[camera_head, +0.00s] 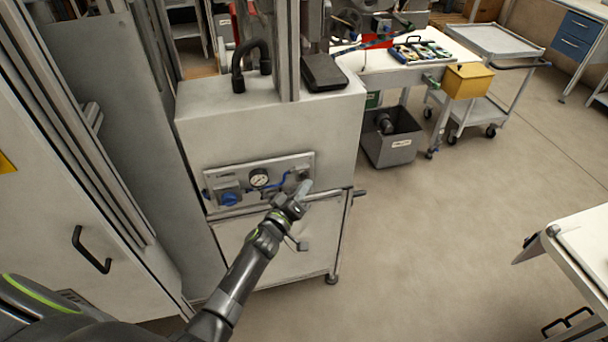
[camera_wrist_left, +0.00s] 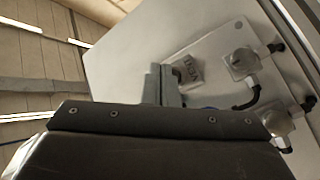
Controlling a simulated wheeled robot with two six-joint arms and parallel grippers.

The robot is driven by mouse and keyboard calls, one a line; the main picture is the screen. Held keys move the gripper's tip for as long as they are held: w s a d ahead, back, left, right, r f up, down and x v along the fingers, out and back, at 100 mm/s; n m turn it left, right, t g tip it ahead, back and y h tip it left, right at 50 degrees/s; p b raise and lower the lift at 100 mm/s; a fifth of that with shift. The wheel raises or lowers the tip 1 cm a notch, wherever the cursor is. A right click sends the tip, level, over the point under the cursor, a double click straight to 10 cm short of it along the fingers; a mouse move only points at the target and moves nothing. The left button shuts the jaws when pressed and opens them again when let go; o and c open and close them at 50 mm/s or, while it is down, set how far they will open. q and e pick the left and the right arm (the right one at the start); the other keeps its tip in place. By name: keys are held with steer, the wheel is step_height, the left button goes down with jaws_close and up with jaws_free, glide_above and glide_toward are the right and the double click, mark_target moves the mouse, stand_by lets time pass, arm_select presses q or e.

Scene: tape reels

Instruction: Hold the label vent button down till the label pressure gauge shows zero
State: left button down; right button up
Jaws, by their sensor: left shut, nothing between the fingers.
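A grey panel (camera_head: 212,187) is on the front of a pale machine cabinet. The round white pressure gauge (camera_head: 259,178) sits in its upper middle; its needle is too small to read. My left gripper (camera_head: 303,187) is shut and empty, its fingertips at the right end of the panel, where a dark round part (camera_head: 304,174) shows just above them. The vent button cannot be made out clearly.
A blue knob (camera_head: 230,199) and blue tubing lie on the panel left of the gripper. A rail (camera_head: 325,195) runs below the panel's right side. A grey bin (camera_head: 393,138) stands under a white bench at the back.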

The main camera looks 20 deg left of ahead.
arm_select(q)
steer(key=s+d, duration=0.1)
steer(key=s+d+p, duration=0.1)
steer(key=s+p, duration=0.1)
steer(key=s, duration=0.1)
steer(key=shift+s+d, duration=0.1)
steer(key=shift+d, duration=0.3)
stand_by(0.5)
steer(key=s+a+f+m+g+y, duration=0.1)
steer(key=s+a+f+g, duration=0.2)
steer(key=s+f, duration=0.45)
steer(key=s+a+f+m+g+y, duration=0.15)
steer(key=s+f, duration=0.25)
steer(key=f, duration=0.6)
steer(key=s+a+f+g+y, duration=0.2)
steer(key=s+a+f+g, duration=0.3)
steer(key=f, duration=0.4)
steer(key=s+a+f+m+g, duration=0.1)
steer(key=s+f, duration=0.3)
steer(key=s, duration=0.7)
steer(key=s+a+f+m+g, duration=0.1)
steer(key=s+f+g, duration=0.3)
steer(key=s, duration=0.7)
steer(key=s+a+f+m+g, duration=0.2)
steer(key=s+f, duration=0.3)
steer(key=s, duration=0.6)
steer(key=shift+f+g, duration=0.2)
steer(key=shift+g, duration=0.15)
